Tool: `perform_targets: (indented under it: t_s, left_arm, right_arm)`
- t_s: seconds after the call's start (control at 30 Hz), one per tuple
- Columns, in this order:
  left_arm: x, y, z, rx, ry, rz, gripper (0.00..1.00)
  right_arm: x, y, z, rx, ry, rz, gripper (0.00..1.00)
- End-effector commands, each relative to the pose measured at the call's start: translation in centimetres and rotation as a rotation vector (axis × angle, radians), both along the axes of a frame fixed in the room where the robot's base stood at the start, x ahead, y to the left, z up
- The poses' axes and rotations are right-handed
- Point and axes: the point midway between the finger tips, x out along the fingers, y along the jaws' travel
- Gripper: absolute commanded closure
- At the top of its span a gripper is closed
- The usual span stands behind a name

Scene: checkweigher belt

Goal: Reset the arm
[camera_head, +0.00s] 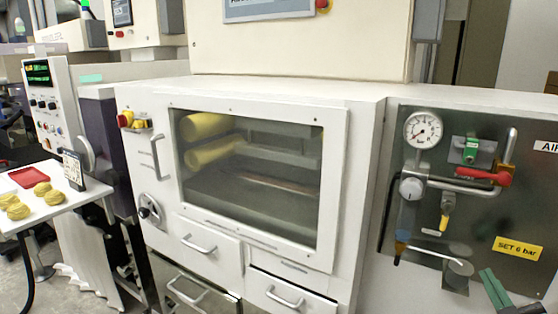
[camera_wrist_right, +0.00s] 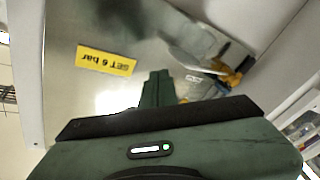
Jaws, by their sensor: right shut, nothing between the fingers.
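My right gripper (camera_head: 492,286) shows at the bottom right corner of the head view, as dark green fingers in front of the lower part of the metal air panel (camera_head: 395,285). In the right wrist view its fingers (camera_wrist_right: 157,88) are together, with nothing between them. The panel (camera_wrist_right: 65,100) and its yellow "SET 6 bar" label (camera_wrist_right: 106,61) lie beyond the fingers. I cannot tell the exact gap between the fingertips and the panel. My left gripper is in neither view.
A table (camera_head: 60,212) with yellow items is far left.

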Motion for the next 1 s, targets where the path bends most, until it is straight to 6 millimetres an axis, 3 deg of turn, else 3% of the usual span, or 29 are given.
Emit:
perform_targets:
  t_s: [0.03,0.1,0.2,0.33,0.53,0.9,1.0]
  left_arm:
    - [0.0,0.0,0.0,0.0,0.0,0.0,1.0]
    - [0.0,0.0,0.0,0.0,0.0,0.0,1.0]
    - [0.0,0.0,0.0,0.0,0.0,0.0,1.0]
    - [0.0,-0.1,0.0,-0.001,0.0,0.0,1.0]
    - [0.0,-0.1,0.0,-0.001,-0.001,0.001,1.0]
    - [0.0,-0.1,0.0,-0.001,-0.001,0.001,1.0]
    - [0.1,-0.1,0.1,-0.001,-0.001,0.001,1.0]
  right_arm:
    - [-1.2,0.9,-3.8,0.082,0.099,-0.054,1.0]
    - [-3.0,2.4,-8.6,0.174,0.243,-0.117,1.0]
    - [-6.5,5.3,-14.7,0.285,0.458,-0.179,1.0]
    - [-11.5,9.9,-20.4,0.391,0.718,-0.208,1.0]
    - [-17.5,15.4,-24.5,0.473,0.992,-0.194,1.0]
    - [-26.0,23.0,-26.6,0.548,1.342,-0.105,1.0]
    - [-25.0,22.8,-29.7,0.541,1.348,-0.116,1.0]
